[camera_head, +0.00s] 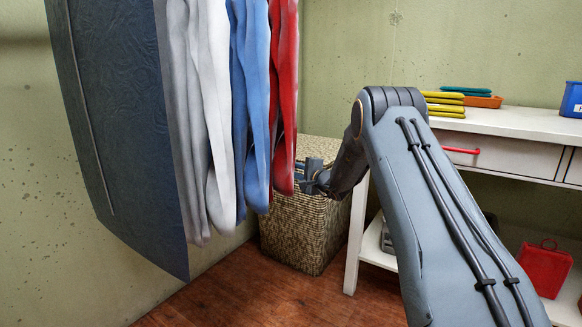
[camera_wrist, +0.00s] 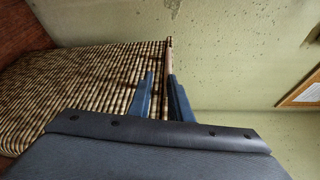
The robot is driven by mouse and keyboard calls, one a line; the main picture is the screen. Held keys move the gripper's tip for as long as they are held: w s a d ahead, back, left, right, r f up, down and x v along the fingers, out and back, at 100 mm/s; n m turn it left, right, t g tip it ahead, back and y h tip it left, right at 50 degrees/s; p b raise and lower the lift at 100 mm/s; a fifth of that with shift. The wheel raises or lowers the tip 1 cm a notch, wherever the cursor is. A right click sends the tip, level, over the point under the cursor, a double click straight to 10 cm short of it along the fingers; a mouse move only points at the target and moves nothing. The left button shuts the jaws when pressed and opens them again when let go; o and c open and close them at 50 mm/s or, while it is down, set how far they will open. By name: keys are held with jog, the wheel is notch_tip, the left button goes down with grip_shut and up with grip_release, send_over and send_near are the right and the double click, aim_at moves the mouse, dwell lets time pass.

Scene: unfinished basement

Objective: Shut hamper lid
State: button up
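The woven tan-and-brown hamper (camera_head: 300,232) stands on the floor against the wall in the head view, partly hidden by hanging clothes and my arm. A paler woven part (camera_head: 319,148) shows above and behind my gripper; I cannot tell how far the lid is tilted. My gripper (camera_head: 312,178) is at the hamper's upper part. In the wrist view, my gripper (camera_wrist: 162,97) has its two blue fingers apart, with the woven surface (camera_wrist: 85,80) to the left. A thin brown edge (camera_wrist: 168,60) runs between the fingertips in the picture; contact cannot be told.
Hanging clothes (camera_head: 215,110) in grey, white, blue and red crowd the left side, close to my gripper. A white table (camera_head: 515,122) with a drawer and lower shelf stands right of the hamper. Free wooden floor (camera_head: 240,300) lies in front.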

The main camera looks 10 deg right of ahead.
jog(key=f+p+v, duration=0.1)
jog(key=p+v, duration=0.1)
jog(key=v, duration=0.5)
jog(key=shift+d+f+p, duration=0.2)
jog(key=shift+f+p, duration=0.1)
jog(key=shift+f, duration=0.05)
dwell(0.8)
